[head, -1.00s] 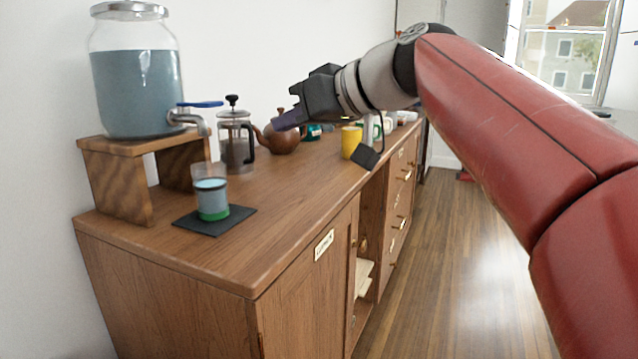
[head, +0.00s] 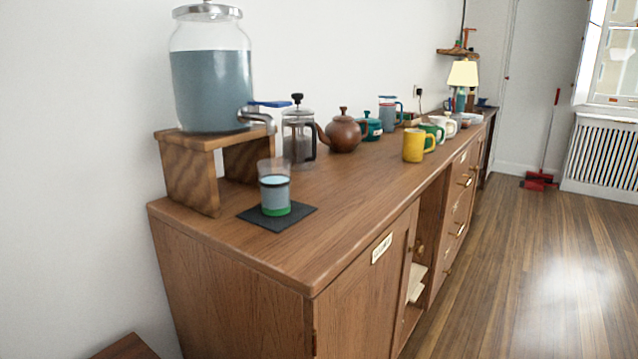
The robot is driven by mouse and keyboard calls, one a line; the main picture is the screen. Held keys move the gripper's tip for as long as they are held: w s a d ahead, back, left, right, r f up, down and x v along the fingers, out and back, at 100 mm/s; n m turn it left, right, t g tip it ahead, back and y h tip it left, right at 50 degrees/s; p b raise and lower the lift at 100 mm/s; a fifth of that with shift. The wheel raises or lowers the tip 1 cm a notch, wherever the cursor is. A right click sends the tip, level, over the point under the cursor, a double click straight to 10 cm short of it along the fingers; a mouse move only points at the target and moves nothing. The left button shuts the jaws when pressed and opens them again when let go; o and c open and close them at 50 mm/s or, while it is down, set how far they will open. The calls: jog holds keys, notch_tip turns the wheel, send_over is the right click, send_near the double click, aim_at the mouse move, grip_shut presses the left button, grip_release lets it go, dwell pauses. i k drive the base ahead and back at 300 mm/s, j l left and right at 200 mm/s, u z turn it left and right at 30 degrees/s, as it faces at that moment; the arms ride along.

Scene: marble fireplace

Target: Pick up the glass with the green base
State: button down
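The glass with the green base (head: 275,190) stands upright on a dark square mat (head: 249,216) near the front left end of the wooden counter. It is clear, with bluish liquid inside and a green band at the bottom. The glass stands in front of the dispenser's wooden stand. My gripper and arm are out of the head view now, so I cannot see the gripper's state.
A large dispenser (head: 211,90) with a tap stands on a wooden stand (head: 190,180) behind the glass. A French press (head: 299,140), brown teapot (head: 343,133) and yellow mug (head: 414,146) stand farther along the counter (head: 350,195).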

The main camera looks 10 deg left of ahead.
aim_at(274, 174)
jog(key=i+l+u, duration=0.1)
jog(key=u, duration=0.3)
jog(key=l+u, duration=0.1)
jog(key=u, duration=0.3)
jog(key=i+l+u, duration=0.1)
jog(key=u, duration=0.3)
jog(key=l, duration=0.1)
